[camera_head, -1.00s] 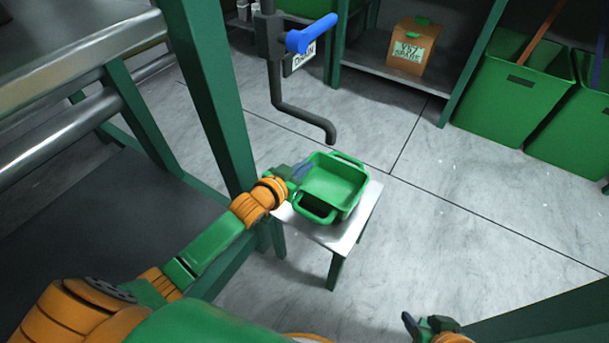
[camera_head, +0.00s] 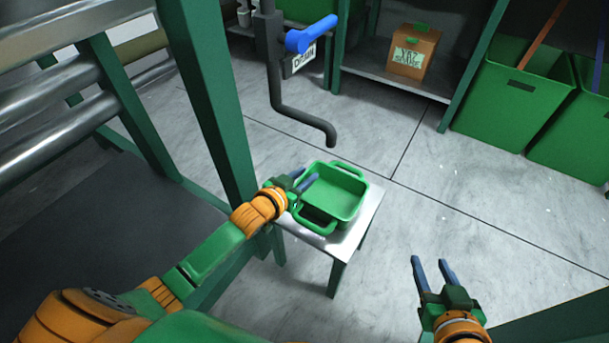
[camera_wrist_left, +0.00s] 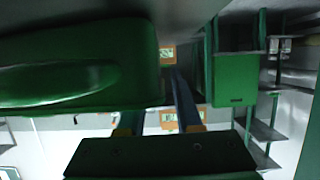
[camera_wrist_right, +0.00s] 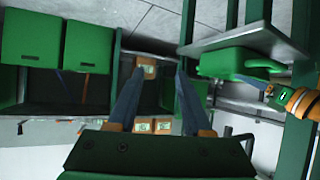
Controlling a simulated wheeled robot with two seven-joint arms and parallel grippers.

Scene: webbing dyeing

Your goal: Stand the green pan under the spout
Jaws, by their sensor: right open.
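The green pan (camera_head: 345,203), a rectangular tub with a loop handle at each end, sits upright on a small grey stool (camera_head: 357,229). The dark spout (camera_head: 329,133) bends down from a pipe with a blue lever (camera_head: 311,36); its tip shows just behind the pan's far edge in the head view. My left gripper (camera_head: 300,181) is at the pan's left side, its blue fingers apart. In the left wrist view the pan (camera_wrist_left: 80,60) covers part of one finger. My right gripper (camera_head: 433,265) is open and empty, right of and nearer than the stool.
A green post (camera_head: 208,100) and metal rollers (camera_head: 60,105) stand at the left. A shelf holds a cardboard box (camera_head: 413,52). Green bins (camera_head: 513,100) stand at the back right. The floor right of the stool is clear.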

